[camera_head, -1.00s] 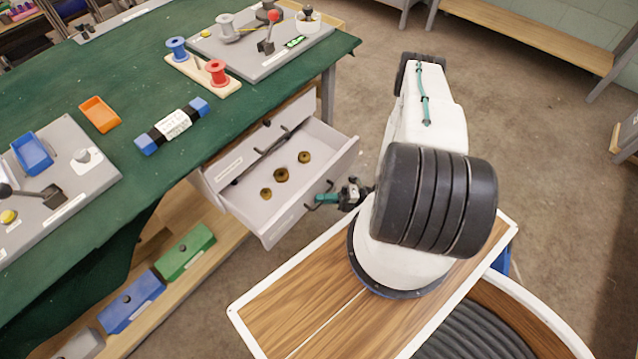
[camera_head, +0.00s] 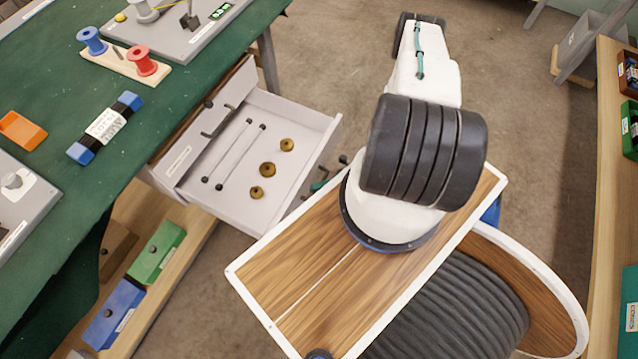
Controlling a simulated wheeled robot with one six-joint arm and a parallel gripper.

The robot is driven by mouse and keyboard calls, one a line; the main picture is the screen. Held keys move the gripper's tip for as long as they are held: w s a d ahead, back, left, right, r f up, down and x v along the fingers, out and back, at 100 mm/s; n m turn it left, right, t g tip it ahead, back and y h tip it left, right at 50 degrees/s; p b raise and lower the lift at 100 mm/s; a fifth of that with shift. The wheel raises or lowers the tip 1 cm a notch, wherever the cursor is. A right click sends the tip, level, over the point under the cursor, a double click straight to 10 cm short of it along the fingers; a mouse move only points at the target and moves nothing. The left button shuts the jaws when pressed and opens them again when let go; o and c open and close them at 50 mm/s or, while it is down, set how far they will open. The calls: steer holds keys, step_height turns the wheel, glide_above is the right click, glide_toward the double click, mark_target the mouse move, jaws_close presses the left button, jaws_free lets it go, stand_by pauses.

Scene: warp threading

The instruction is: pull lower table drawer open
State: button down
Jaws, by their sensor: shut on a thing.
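The lower drawer (camera_head: 228,198) stands well open below the green table, its light grey tray sticking out toward my base. Inside lie several brass-coloured round pieces (camera_head: 267,169) and two thin dark-tipped rods (camera_head: 240,152). The closed upper drawer front, with its dark handle (camera_head: 213,131), shows above it. My gripper (camera_head: 319,186) is at the outer side of the lower drawer's front, shut on its handle. Only a small teal and dark part of it shows. The rest is hidden by my arm and base, and its contact with the handle is not clearly visible.
The green table (camera_head: 55,100) bears a spool rack (camera_head: 115,70), a blue-and-black bundle (camera_head: 104,128) and an orange tray (camera_head: 22,130). Green (camera_head: 157,252) and blue (camera_head: 113,315) boxes sit on the low shelf. A shelf unit (camera_head: 603,200) stands at right. Floor beyond the drawer is clear.

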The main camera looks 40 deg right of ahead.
steer(key=shift+d, duration=0.1)
steer(key=c, duration=1.5)
jaws_free()
steer(key=shift+v, duration=3.85)
